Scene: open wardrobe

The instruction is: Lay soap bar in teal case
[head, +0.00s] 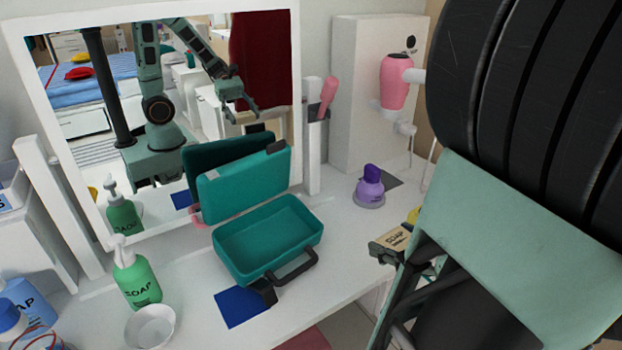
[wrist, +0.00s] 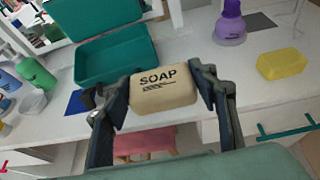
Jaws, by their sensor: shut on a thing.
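The soap bar (wrist: 163,92) is tan with dark SOAP lettering. My gripper (wrist: 160,88) is shut on it, one finger at each side, and holds it up in front of the white counter's front edge. In the head view the soap bar (head: 391,243) shows at the fingertips of my gripper (head: 393,250), partly hidden by my arm. The teal case (head: 268,240) stands open and empty on the counter, lid raised at the back, dark handle at the front. The soap is apart from the case, to its right. The case also shows in the wrist view (wrist: 115,60), up and left of the soap.
A green soap bottle (head: 135,275), a white bowl (head: 150,326) and a blue square (head: 242,306) lie left and front of the case. A purple bottle (head: 370,187) and a yellow block (wrist: 282,63) stand to the right. A mirror (head: 160,100) rises behind.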

